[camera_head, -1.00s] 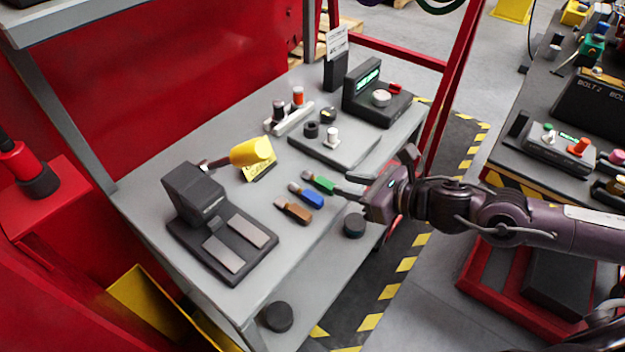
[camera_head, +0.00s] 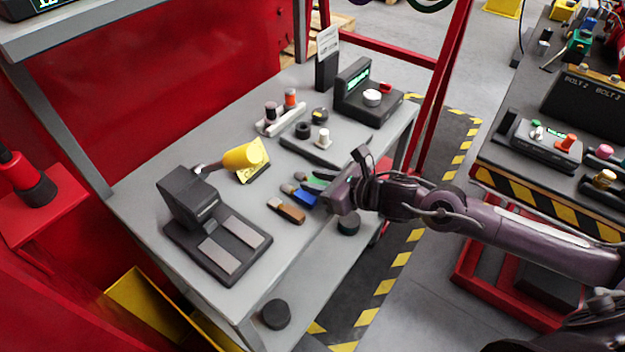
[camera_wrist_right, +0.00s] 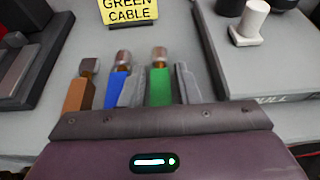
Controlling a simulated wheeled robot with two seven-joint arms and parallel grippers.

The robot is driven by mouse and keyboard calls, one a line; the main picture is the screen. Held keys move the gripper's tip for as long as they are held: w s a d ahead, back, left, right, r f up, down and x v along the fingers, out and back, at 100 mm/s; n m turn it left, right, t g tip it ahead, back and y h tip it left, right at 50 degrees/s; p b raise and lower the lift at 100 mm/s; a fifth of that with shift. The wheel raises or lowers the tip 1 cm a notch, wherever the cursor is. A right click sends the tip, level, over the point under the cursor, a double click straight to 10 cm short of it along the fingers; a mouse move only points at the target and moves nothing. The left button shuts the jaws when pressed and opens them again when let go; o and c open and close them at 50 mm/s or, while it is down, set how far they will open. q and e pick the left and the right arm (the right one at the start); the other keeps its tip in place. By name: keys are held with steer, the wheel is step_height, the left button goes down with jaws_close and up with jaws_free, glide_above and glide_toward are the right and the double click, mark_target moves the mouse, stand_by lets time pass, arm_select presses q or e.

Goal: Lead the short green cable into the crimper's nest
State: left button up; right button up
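The short green cable (camera_head: 313,187) lies on the grey table beside a blue cable (camera_head: 298,194) and a brown cable (camera_head: 287,210). In the right wrist view the green cable (camera_wrist_right: 160,84) has a metallic tip pointing away from me. My right gripper (camera_head: 315,183) is at the green cable, and in the wrist view its two fingers (camera_wrist_right: 158,88) stand on either side, with gaps to it. The left finger is between the green and blue cables. The black crimper (camera_head: 190,197), with two grey pads on its base, stands at the left. Its nest is not clear. My left gripper is not in view.
A yellow cylinder (camera_head: 240,157) and a yellow "GREEN CABLE" sign (camera_wrist_right: 128,10) stand beyond the cables. A grey plate with knobs (camera_head: 318,148) and a black display unit (camera_head: 366,97) are farther back. The tabletop between crimper and cables is clear.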

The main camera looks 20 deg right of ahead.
jaws_close()
steer(key=shift+r, duration=0.1)
